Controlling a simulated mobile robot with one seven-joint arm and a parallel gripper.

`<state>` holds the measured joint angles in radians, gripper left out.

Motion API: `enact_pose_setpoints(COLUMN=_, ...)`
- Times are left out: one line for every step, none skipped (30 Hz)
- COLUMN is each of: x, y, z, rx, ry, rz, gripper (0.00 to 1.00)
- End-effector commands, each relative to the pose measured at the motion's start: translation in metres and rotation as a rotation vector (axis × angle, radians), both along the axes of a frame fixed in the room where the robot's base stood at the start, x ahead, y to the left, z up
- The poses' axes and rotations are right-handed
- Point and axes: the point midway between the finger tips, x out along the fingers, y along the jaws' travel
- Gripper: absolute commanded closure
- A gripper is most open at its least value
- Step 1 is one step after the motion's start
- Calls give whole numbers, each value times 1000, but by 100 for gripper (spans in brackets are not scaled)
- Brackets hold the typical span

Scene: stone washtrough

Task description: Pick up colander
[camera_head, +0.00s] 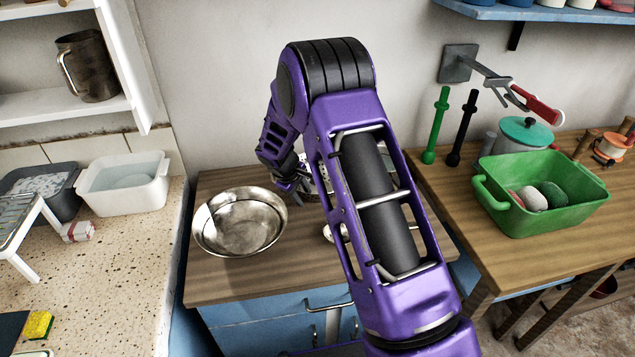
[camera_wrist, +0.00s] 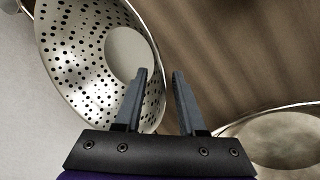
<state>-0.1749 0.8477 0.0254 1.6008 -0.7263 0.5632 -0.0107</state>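The colander (camera_wrist: 85,55) is a shiny metal bowl with many round holes. It fills the upper left of the wrist view, and its rim runs down between my fingers. My gripper (camera_wrist: 160,73) is open, with the left finger in front of the colander's wall and the right finger over the wood beyond the rim. I cannot tell whether either finger touches it. In the head view my gripper (camera_head: 290,187) points down at the back of the wooden counter, and my arm hides most of the colander there.
A steel bowl (camera_head: 240,222) stands on the counter just left of my gripper; its rim also shows in the wrist view (camera_wrist: 270,112). A green tub (camera_head: 545,215) stands on the right table. A white basin (camera_head: 125,190) is on the left counter. The wall is close behind.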

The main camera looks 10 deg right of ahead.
Motion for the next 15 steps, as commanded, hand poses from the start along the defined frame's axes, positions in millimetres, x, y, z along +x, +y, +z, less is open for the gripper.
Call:
enact_pose_setpoints(x=2, y=-3, z=-6, rx=-1, ry=1, rz=-2, gripper=61)
enact_pose_setpoints(x=2, y=-3, z=-8, rx=0, ry=0, rz=-2, gripper=61)
enact_pose_setpoints(x=3, y=-4, z=-11, rx=0, ry=0, rz=-2, gripper=61)
enact_pose_setpoints(x=4, y=-5, z=-12, rx=0, ry=0, rz=-2, gripper=61)
enact_pose_setpoints(x=4, y=-5, z=-12, rx=0, ry=0, rz=-2, gripper=61)
enact_pose_setpoints(x=4, y=-5, z=-13, rx=0, ry=0, rz=-2, gripper=61)
enact_pose_setpoints(x=4, y=-5, z=-13, rx=1, ry=-1, rz=-2, gripper=61)
enact_pose_setpoints(x=4, y=-5, z=-12, rx=1, ry=-1, rz=-2, gripper=61)
enact_pose_setpoints(x=4, y=-5, z=-12, rx=1, ry=-1, rz=-2, gripper=61)
enact_pose_setpoints(x=4, y=-5, z=-12, rx=1, ry=-1, rz=-2, gripper=61)
enact_pose_setpoints(x=4, y=-5, z=-12, rx=0, ry=0, rz=-2, gripper=61)
enact_pose_setpoints(x=4, y=-5, z=-12, rx=0, ry=0, rz=-2, gripper=68)
enact_pose_setpoints(x=4, y=-5, z=-12, rx=0, ry=0, rz=-2, gripper=73)
enact_pose_setpoints(x=4, y=-5, z=-12, rx=0, ry=0, rz=-2, gripper=79)
enact_pose_setpoints(x=4, y=-5, z=-12, rx=0, ry=0, rz=-2, gripper=86)
